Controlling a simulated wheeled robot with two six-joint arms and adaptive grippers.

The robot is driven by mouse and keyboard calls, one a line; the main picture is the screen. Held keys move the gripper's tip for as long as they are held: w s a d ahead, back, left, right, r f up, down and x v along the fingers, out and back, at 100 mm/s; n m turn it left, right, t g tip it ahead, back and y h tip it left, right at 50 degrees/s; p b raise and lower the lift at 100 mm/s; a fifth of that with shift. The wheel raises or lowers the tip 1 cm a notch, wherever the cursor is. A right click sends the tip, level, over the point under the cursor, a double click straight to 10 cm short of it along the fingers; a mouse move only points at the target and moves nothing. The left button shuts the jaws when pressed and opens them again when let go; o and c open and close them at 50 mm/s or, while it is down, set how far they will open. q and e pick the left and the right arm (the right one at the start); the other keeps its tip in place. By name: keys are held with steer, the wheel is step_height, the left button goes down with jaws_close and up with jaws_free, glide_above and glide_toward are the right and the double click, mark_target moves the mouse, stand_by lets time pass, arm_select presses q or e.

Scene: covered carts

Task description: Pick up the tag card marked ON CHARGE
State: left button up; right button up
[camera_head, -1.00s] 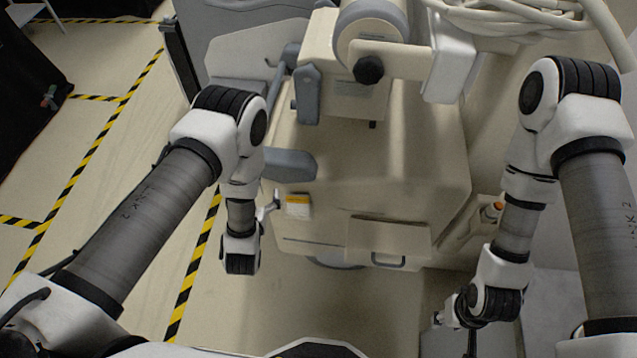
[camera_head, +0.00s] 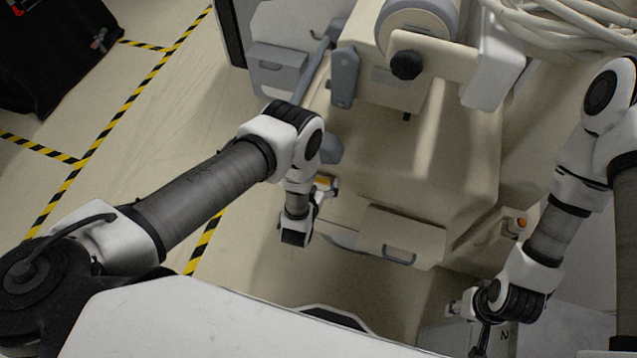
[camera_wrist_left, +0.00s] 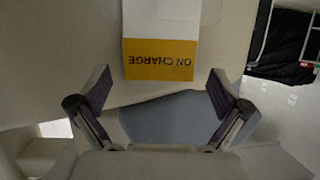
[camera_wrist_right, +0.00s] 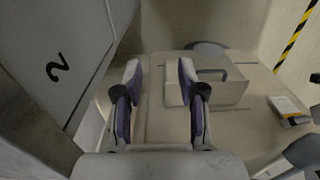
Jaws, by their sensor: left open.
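The tag card (camera_wrist_left: 159,60) is white with a yellow band that reads ON CHARGE, upside down in the left wrist view. In the head view the card (camera_head: 324,182) is partly hidden by my left arm, on the near left of the beige cart. My left gripper (camera_wrist_left: 160,88) is open, with the card's yellow end centred between and just beyond its fingertips. I see no finger touching the card. My right gripper (camera_wrist_right: 159,74) is open and empty, away from the card.
The beige cart (camera_head: 460,185) has a box with a handle (camera_head: 403,235) on its near side and an orange knob (camera_head: 522,223) at right. A grey lever (camera_head: 343,77) stands behind the card. A grey panel marked 2 (camera_wrist_right: 60,65) is close beside my right gripper.

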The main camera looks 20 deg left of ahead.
arm_select(q)
steer(key=c, duration=1.1)
